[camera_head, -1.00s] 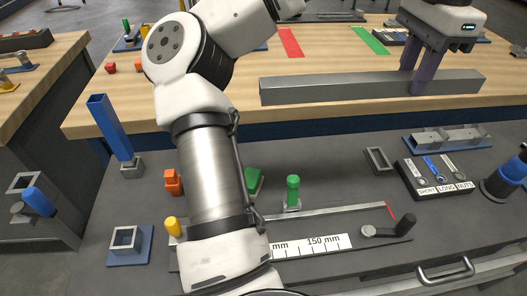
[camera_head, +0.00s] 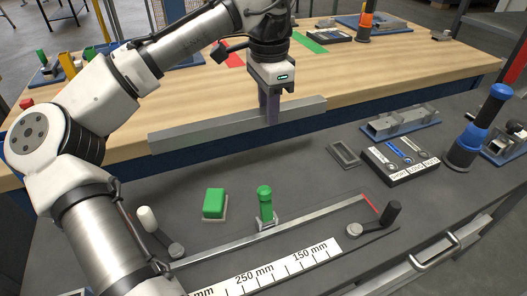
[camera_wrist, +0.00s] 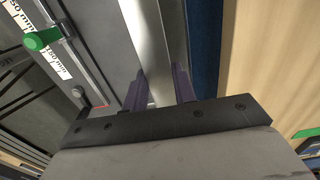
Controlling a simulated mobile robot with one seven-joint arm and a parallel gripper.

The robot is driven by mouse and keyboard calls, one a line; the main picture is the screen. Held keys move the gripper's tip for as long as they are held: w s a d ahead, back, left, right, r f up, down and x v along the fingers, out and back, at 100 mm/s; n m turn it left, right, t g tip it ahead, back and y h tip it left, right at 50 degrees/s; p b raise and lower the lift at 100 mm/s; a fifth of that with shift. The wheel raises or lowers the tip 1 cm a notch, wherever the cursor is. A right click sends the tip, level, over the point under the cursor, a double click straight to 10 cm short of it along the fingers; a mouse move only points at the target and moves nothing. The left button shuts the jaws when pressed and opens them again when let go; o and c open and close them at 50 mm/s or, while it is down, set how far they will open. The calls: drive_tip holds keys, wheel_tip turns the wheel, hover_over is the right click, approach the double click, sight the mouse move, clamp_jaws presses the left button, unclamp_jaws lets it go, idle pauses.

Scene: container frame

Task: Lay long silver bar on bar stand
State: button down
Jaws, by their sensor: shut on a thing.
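The long silver bar (camera_head: 210,130) is held level by my gripper (camera_head: 270,112), near the front edge of the wooden bench. My gripper is shut on it to the right of its middle, fingers pointing down. In the wrist view the bar (camera_wrist: 150,40) runs between the two purple fingers (camera_wrist: 160,90), away from my gripper. A blue plate with grey upright blocks (camera_head: 400,124) stands on the grey worktop, right of the bar; it may be the bar stand, but I cannot tell for sure.
On the grey worktop (camera_head: 330,265) are a measuring fixture with a green handle (camera_head: 265,205), a green block (camera_head: 214,203), a black labelled tray (camera_head: 400,160), a small grey frame (camera_head: 344,154) and a blue-handled tool (camera_head: 480,125). The wooden bench (camera_head: 200,95) has red and green patches.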

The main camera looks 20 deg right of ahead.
sight(268, 161)
wheel_tip(268, 161, down, 11)
drive_tip(key=shift+r, duration=0.1)
idle(0.3)
drive_tip(key=c, duration=1.1)
unclamp_jaws()
drive_tip(key=shift+f, duration=0.2)
wheel_tip(268, 161, up, 12)
drive_tip(key=shift+r, duration=0.2)
